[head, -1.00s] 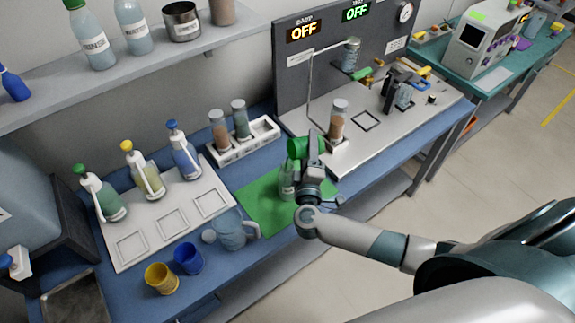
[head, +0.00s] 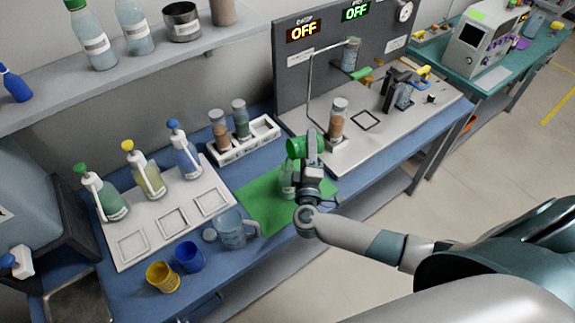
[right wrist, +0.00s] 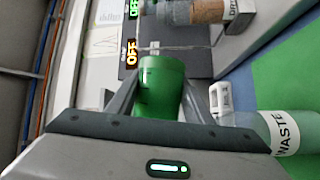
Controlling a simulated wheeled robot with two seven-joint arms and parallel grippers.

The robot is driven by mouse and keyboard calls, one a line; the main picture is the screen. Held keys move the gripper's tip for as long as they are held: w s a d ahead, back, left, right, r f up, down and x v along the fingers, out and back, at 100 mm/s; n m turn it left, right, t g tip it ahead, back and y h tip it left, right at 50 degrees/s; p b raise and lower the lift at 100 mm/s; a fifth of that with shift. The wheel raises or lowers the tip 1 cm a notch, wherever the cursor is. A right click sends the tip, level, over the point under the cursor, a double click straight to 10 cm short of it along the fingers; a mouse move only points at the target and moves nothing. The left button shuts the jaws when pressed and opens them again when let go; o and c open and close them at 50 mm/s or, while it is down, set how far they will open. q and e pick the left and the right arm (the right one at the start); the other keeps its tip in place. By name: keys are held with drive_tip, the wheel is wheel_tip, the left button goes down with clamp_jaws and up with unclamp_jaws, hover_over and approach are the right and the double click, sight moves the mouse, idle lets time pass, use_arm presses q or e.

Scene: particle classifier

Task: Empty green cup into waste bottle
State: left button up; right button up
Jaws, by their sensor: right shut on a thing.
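The green cup (head: 297,147) is held tilted in my right gripper (head: 311,146), with its mouth end toward the left in the head view. In the right wrist view the green cup (right wrist: 162,90) sits between the two fingers, which are shut on it. The clear waste bottle (head: 287,181) stands upright on the green mat (head: 258,205), just below the cup and partly hidden by my gripper. Its WASTE label (right wrist: 285,132) shows at the right of the right wrist view. I cannot tell whether liquid is flowing. My left gripper is out of view.
A clear jug (head: 230,231), a blue cup (head: 189,257) and a yellow cup (head: 162,277) stand at the front left. A white rack (head: 262,136) with bottles is behind the mat. A bottle of brown particles (head: 338,121) stands close behind my gripper.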

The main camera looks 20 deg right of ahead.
drive_tip(key=shift+a+r+n+t, duration=0.25)
drive_tip(key=shift+r+n+t, duration=0.15)
drive_tip(key=shift+n, duration=0.45)
drive_tip(key=shift+a+r+n+t, duration=0.25)
drive_tip(key=shift+r+n+t, duration=0.15)
drive_tip(key=shift+n, duration=0.5)
drive_tip(key=shift+a+r+n+t, duration=0.3)
drive_tip(key=shift+r+n, duration=0.1)
drive_tip(key=shift+n, duration=0.45)
idle(3.6)
idle(0.9)
drive_tip(key=f+m+g, duration=0.1)
drive_tip(key=m, duration=0.1)
drive_tip(key=d+f+m+g, duration=0.1)
drive_tip(key=m, duration=0.1)
drive_tip(key=shift+f+m, duration=0.15)
drive_tip(key=shift+m, duration=0.15)
